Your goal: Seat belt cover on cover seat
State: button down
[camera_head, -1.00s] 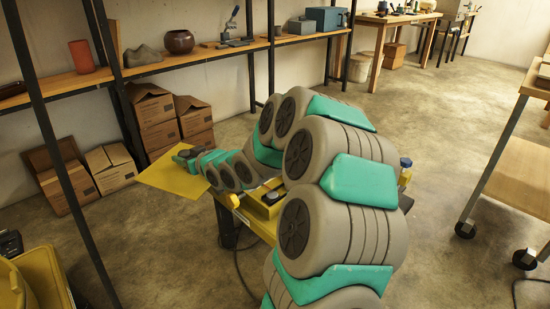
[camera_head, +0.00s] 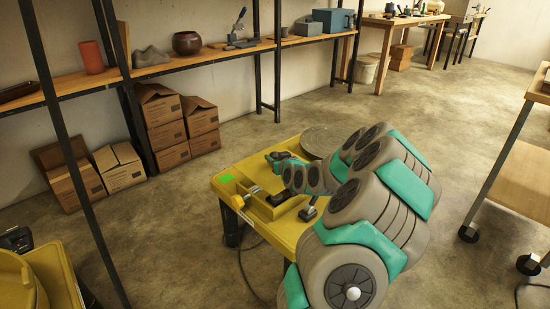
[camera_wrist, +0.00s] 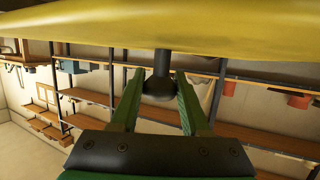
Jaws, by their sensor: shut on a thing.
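My gripper (camera_wrist: 160,95) is shut on a dark knob (camera_wrist: 160,85) on a short stem; its green fingers lie on both sides of it. The stem joins a broad yellow cover (camera_wrist: 150,28), which fills the top of the inverted-looking wrist view. In the head view my gripper (camera_head: 277,158) is over the left back part of a yellow machine table (camera_head: 235,195). The cover's outline there blends with the same yellow, so contact or a gap cannot be told. A walled yellow part (camera_head: 262,207) with a dark round piece (camera_head: 277,197) is in front; I cannot confirm it is the seat.
A grey disc (camera_head: 322,141) is behind my gripper, partly hidden by my arm. A green patch (camera_head: 226,178) marks the table's left corner. A small grey lever (camera_head: 309,210) stands at the front. Shelves (camera_head: 190,62) and cardboard boxes (camera_head: 165,125) are behind.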

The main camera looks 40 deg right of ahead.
jog(key=shift+b, duration=0.6)
jog(key=shift+f+b, duration=1.35)
jog(key=shift+f, duration=0.65)
jog(key=shift+b, duration=0.75)
dwell(0.3)
jog(key=shift+f+b, duration=0.7)
jog(key=shift+f, duration=0.35)
dwell(1.2)
jog(key=shift+b, duration=0.35)
dwell(0.7)
jog(key=shift+f+b, duration=0.4)
dwell(0.7)
